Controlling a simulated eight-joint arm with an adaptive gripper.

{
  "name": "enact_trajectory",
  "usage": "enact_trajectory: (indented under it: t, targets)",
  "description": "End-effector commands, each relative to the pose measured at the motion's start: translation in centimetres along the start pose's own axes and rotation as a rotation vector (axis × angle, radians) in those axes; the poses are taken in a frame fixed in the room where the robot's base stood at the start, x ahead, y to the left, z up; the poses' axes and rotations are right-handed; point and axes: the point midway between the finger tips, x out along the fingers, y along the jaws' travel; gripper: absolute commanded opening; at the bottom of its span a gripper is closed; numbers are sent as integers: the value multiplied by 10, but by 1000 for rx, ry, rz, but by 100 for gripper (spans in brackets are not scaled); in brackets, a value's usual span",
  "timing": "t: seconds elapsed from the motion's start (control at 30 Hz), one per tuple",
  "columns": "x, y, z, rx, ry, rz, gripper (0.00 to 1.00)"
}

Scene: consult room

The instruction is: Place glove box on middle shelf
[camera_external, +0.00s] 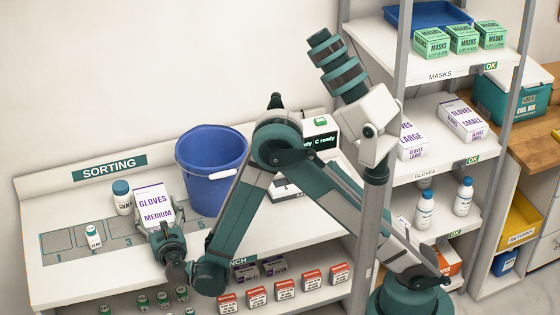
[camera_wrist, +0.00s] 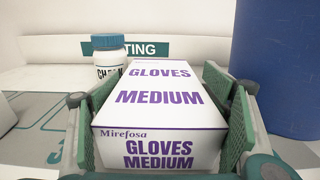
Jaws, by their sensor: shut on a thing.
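A white and purple glove box marked GLOVES MEDIUM (camera_external: 153,203) is at the sorting bench, left of the blue bucket. It also fills the middle of the wrist view (camera_wrist: 155,110). My gripper (camera_external: 163,232) is shut on the box, with a green pad on each side of it in the wrist view. I cannot tell whether the box touches the bench. The middle shelf (camera_external: 450,160), labelled GLOVES, is on the rack at the right. It holds a GLOVES LARGE box (camera_external: 411,140) and a GLOVES SMALL box (camera_external: 463,120), and part of it is hidden by my arm.
A white bottle with a blue cap (camera_external: 122,198) stands just behind the box, and a blue bucket (camera_external: 212,170) is close on its right. A small vial (camera_external: 94,236) stands on the marked bench mat. A grey rack post (camera_external: 376,220) rises before the shelves. MASKS boxes (camera_external: 463,40) sit above.

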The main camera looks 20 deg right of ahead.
Motion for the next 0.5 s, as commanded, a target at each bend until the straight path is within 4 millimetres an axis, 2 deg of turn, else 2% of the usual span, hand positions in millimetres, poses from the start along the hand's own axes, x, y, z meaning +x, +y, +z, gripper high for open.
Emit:
enact_trajectory:
  t: [0.17, 0.2, 0.33, 0.5]
  targets:
    - [0, 0, -3, 0, 0, 0, 50]
    - [0, 0, -3, 0, 0, 0, 74]
    - [0, 0, -2, 0, 0, 0, 90]
    - [0, 0, -2, 0, 0, 0, 90]
